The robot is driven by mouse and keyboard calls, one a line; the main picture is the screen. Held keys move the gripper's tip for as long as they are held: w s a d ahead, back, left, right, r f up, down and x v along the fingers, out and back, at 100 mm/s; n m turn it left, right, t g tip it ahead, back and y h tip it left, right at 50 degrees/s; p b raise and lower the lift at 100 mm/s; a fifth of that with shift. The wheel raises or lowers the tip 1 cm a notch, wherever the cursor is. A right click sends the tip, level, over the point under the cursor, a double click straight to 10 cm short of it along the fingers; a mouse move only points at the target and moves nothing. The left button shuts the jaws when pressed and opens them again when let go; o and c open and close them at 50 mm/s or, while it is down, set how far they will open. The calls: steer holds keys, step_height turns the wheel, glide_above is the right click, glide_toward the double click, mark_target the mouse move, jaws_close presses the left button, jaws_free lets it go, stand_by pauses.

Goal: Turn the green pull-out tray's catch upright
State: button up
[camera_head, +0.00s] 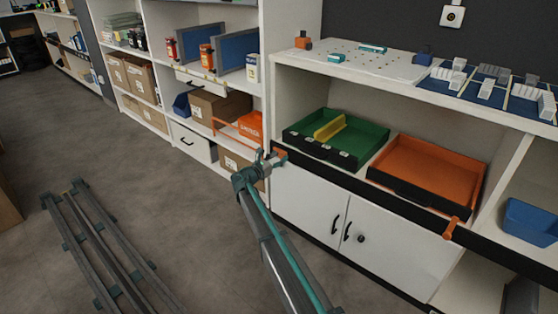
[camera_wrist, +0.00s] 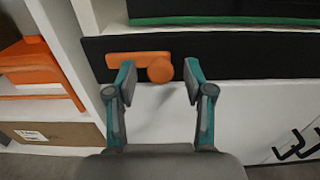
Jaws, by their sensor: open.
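The green pull-out tray (camera_head: 371,140) sits on the open shelf with a yellow divider (camera_head: 330,128) in it. Its orange catch (camera_head: 280,152) is on the black front strip, at the strip's left end. In the wrist view the catch (camera_wrist: 159,69) lies level, its bar pointing left from a round knob. My gripper (camera_head: 266,164) is at the catch; in the wrist view its two fingers (camera_wrist: 161,82) are apart, one on each side of the knob. The left finger overlaps part of the bar, and I cannot tell whether it touches.
An orange tray (camera_head: 432,168) stands right of the green one, with another orange catch (camera_head: 451,228) on the strip below it. White cupboard doors (camera_head: 320,216) with black handles are underneath. An orange bin (camera_head: 249,127) and cartons (camera_head: 218,106) fill the left shelves.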

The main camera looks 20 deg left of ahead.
steer(key=shift+w+d, duration=0.1)
steer(key=shift+w, duration=0.25)
steer(key=shift+c, duration=0.4)
jaws_close()
